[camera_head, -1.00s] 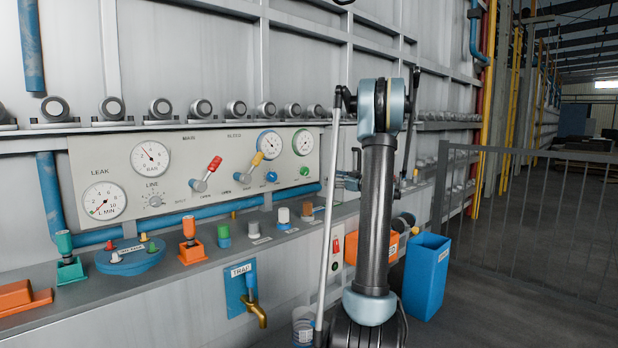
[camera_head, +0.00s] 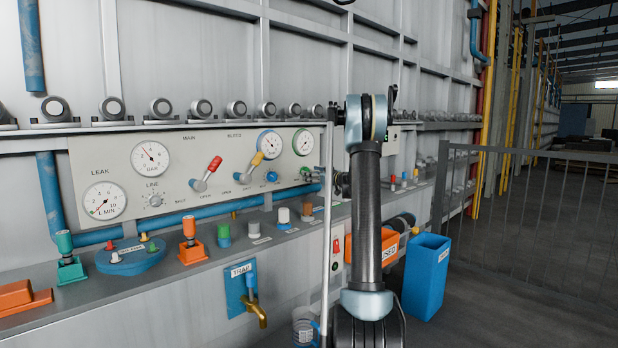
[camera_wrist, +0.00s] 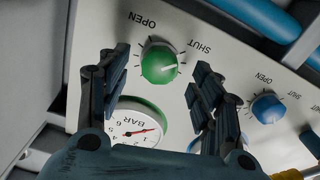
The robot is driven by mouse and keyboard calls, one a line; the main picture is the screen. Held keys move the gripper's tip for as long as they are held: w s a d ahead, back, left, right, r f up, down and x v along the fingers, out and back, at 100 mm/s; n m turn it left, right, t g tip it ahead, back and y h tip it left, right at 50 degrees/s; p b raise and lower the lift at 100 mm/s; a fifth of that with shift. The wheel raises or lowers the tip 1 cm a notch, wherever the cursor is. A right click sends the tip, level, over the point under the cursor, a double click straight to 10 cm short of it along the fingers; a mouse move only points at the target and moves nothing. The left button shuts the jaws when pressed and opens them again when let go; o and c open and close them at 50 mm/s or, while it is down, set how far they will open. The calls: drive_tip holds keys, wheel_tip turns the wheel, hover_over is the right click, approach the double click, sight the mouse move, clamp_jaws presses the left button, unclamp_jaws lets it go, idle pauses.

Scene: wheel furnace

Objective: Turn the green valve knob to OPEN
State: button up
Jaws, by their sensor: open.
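The green valve knob (camera_wrist: 159,66) is on the pale panel, between my open fingers and just beyond their tips in the wrist view. Its white pointer line points right, nearer the SHUT mark than the OPEN mark. The wrist picture is upside down, so the labels appear inverted. My gripper (camera_wrist: 155,75) is open and empty, with one dark finger left of the knob and one right. I cannot tell whether either touches it. In the head view the green knob (camera_head: 304,172) is small at the panel's right end, with my gripper (camera_head: 313,174) beside it.
A green-rimmed gauge (camera_wrist: 138,125) sits close to the knob, between the fingers. A blue knob (camera_wrist: 268,108) is to the right. In the head view, red (camera_head: 207,173) and yellow (camera_head: 248,168) levers are farther left, and a shelf (camera_head: 200,262) with fittings runs below.

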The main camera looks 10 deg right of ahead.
drive_tip(key=shift+x, duration=1.4)
drive_tip(key=c, duration=1.1)
drive_tip(key=shift+o, duration=0.2)
drive_tip(key=shift+d, duration=0.15)
